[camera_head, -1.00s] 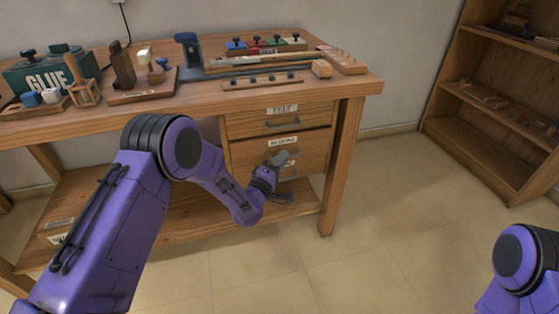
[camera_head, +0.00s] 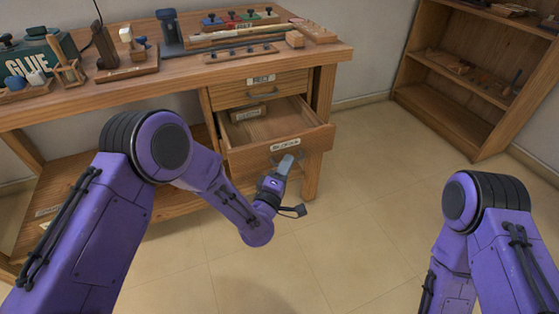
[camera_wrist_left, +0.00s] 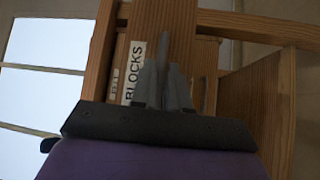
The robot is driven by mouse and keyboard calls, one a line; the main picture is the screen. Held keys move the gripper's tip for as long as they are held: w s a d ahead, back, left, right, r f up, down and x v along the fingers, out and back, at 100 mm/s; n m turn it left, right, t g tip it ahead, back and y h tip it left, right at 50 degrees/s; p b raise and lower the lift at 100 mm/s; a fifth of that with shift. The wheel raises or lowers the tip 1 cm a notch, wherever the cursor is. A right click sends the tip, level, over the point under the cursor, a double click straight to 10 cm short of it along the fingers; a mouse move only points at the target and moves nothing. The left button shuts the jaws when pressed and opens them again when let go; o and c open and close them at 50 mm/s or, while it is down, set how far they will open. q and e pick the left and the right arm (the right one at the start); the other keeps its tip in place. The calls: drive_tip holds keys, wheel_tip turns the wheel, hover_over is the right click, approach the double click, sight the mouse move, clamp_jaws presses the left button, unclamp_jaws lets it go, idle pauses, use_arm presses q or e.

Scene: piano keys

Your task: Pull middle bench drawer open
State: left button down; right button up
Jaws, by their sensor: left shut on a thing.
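The middle bench drawer (camera_head: 245,160) stands pulled out under the workbench, its inside showing from above. Its front carries a white label, which reads "BLOCKS" in the left wrist view (camera_wrist_left: 135,72). My left gripper (camera_head: 287,161) is at the drawer front, just below the label, shut on the drawer handle (camera_head: 289,145). In the left wrist view the fingers (camera_wrist_left: 165,85) close together around the grey handle. Inside the drawer, a small labelled wooden piece (camera_head: 247,113) lies near the back. My right gripper is out of view; only my right arm shows at the right.
Above is a shut top drawer (camera_head: 262,88) with its own handle. The workbench top (camera_head: 190,72) holds a green glue box (camera_head: 38,58), tools and several coloured blocks. A wooden shelf (camera_head: 455,105) stands at the right. The floor before the bench is clear.

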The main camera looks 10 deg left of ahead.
use_arm(q)
drive_tip(key=shift+s+d, duration=0.1)
drive_tip(key=shift+s, duration=0.1)
drive_tip(key=c, duration=1.2)
unclamp_jaws()
drive_tip(key=v, duration=1)
drive_tip(key=shift+s, duration=0.3)
drive_tip(key=shift+f, duration=0.1)
